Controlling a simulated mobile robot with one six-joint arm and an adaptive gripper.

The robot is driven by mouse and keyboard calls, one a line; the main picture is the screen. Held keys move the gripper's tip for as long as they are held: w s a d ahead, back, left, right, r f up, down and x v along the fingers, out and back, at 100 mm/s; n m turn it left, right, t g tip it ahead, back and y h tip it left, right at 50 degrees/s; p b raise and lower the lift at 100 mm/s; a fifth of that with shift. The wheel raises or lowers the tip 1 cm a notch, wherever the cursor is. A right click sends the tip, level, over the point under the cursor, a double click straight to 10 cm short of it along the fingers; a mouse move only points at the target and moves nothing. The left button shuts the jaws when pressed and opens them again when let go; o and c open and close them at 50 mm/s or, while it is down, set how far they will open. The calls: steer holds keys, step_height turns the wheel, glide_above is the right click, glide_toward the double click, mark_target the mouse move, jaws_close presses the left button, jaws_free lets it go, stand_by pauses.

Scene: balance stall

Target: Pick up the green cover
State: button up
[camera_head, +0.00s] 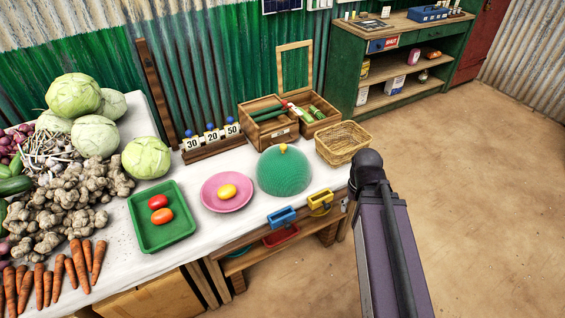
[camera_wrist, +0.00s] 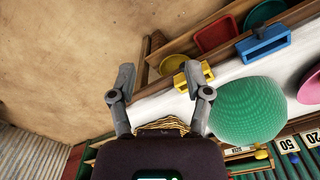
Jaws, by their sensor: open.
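The green cover (camera_head: 284,172) is a ribbed dome with a small yellow knob (camera_head: 283,148) on top. It sits on the white table (camera_head: 184,178) near its front right edge, right of the pink plate. In the wrist view the cover (camera_wrist: 249,110) is at the right, beside one finger. My gripper (camera_wrist: 159,82) is open and empty, its fingers spread apart. It is off to the side of the cover, and the wicker basket (camera_wrist: 164,126) shows behind it. In the head view my arm is right of the table, and the gripper's fingers cannot be made out.
A pink plate (camera_head: 209,198) with a yellow item (camera_head: 227,191) and a green tray (camera_head: 147,241) lie left of the cover. A wicker basket (camera_head: 339,151) and wooden box (camera_head: 250,105) stand behind it. Blue (camera_head: 281,217) and yellow (camera_head: 319,208) holders hang at the front edge.

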steer(key=w+a+r+m+p, duration=0.1)
steer(key=w+a+r+p, duration=0.35)
steer(key=w, duration=0.35)
steer(key=w+a+r+m+p, duration=0.1)
steer(key=w+a+r+p, duration=0.3)
steer(key=w+a, duration=0.3)
step_height(320, 180, up, 5)
steer(key=m+p, duration=0.1)
steer(key=p, duration=0.4)
glide_above(283, 145)
steer(key=shift+w, duration=0.1)
step_height(283, 145, down, 9)
steer(key=b, duration=0.8)
steer(key=shift+r, duration=0.2)
steer(key=shift+f+b, duration=0.1)
steer(key=shift+b, duration=0.3)
steer(key=shift+f+b, duration=2.45)
steer(key=shift+f, duration=0.05)
jaws_close()
